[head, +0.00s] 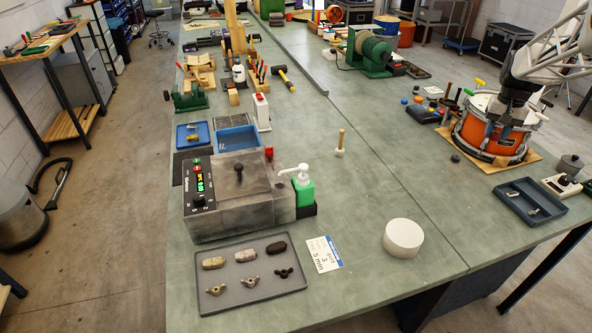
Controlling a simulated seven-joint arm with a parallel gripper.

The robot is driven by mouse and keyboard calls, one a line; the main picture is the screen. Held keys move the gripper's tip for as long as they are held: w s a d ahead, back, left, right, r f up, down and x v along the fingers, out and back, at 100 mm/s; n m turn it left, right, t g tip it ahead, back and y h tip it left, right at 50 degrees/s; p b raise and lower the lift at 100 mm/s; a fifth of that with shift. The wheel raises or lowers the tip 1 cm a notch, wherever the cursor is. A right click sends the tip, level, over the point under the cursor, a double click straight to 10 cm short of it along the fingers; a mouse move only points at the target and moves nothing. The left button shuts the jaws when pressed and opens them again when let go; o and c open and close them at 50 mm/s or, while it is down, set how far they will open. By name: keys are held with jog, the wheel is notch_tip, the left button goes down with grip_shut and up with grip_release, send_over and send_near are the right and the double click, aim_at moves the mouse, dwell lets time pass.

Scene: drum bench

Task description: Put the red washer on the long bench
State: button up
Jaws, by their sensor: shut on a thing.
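My gripper (498,132) reaches in from the upper right, low over the orange snare drum (487,145). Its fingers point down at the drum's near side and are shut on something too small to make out. I cannot pick out the red washer with certainty; the fingers may hide it. The long bench (350,215) has a green top that runs from the front to the back of the room. The drum stands on a tan board (530,159) at its right side.
A white round block (403,238) stands at the front. The bench middle is mostly clear.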

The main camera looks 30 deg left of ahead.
jog(key=s+a+f+n, duration=0.2)
jog(key=s+a, duration=0.4)
jog(key=a, duration=1.1)
jog(key=s+a+f+n, duration=0.2)
jog(key=s+a+f, duration=0.3)
jog(key=a, duration=1.3)
jog(key=s+a+f+n, duration=0.2)
jog(key=s+a, duration=0.6)
jog(key=a, duration=1)
notch_tip(320, 180, down, 2)
jog(key=shift+a+f, duration=0.1)
jog(key=shift+a, duration=0.15)
jog(key=shift+s, duration=0.1)
jog(key=shift+f, duration=2.45)
jog(key=shift+f, duration=2.5)
jog(key=shift+f, duration=0.15)
